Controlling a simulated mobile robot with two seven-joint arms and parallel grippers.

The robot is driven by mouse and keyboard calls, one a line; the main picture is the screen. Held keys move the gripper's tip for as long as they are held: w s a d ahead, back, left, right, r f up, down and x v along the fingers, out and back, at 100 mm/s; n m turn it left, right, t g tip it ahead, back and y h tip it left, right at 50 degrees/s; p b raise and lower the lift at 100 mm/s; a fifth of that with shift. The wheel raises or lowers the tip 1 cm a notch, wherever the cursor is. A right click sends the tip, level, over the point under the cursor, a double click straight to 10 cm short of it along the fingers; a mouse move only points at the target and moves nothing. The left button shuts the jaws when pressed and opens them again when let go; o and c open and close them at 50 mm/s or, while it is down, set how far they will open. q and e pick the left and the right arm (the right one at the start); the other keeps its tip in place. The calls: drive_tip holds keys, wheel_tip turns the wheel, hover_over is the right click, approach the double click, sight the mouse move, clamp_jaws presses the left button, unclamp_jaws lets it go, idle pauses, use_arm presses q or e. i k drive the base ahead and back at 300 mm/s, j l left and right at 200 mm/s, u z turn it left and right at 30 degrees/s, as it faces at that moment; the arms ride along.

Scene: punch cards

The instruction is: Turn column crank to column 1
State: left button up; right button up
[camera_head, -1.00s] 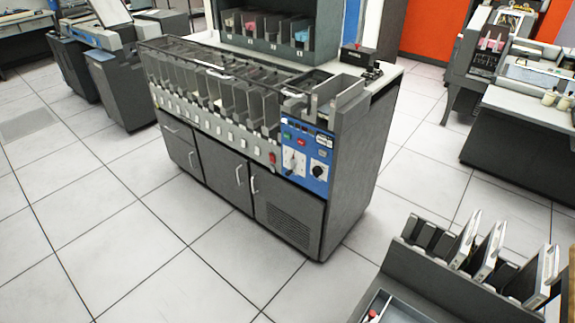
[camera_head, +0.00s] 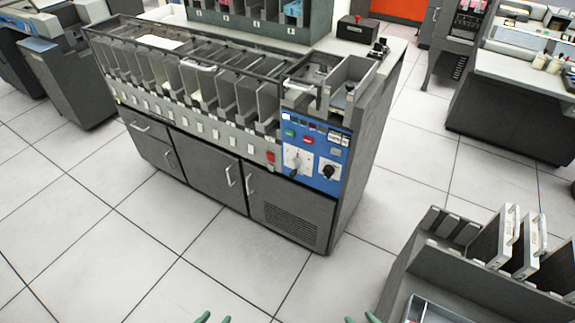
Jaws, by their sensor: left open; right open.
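The grey card sorter (camera_head: 212,180) stands ahead of me, with a blue control panel (camera_head: 312,155) at its right front end. On the panel is a light plate with a crank-like handle (camera_head: 294,166), which I take for the column crank. A black knob (camera_head: 328,171) sits to its right, with small coloured buttons above. The column setting is too small to read. My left gripper (camera_head: 213,318) shows only its green fingertips at the bottom edge, apart and empty. My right gripper (camera_head: 365,320) barely shows at the bottom edge, with little of its fingers visible. Both are far from the panel.
A grey rack (camera_head: 440,262) with upright trays stands at the lower right. The tiled floor (camera_head: 215,262) before the sorter is clear. A desk (camera_head: 490,120) stands at the right, and another machine (camera_head: 65,75) at the left.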

sight(297, 161)
drive_tip(key=i+j+z, duration=0.1)
drive_tip(key=i+j, duration=0.3)
drive_tip(key=j, duration=0.2)
drive_tip(key=i+j+z, duration=0.15)
drive_tip(key=j, duration=0.2)
drive_tip(key=i+j, duration=0.25)
drive_tip(key=i+j+z, duration=0.15)
drive_tip(key=j, duration=0.25)
drive_tip(key=i+j+z, duration=0.1)
drive_tip(key=j, duration=0.25)
drive_tip(key=i+j, duration=0.25)
drive_tip(key=j, duration=0.15)
drive_tip(key=z, duration=0.05)
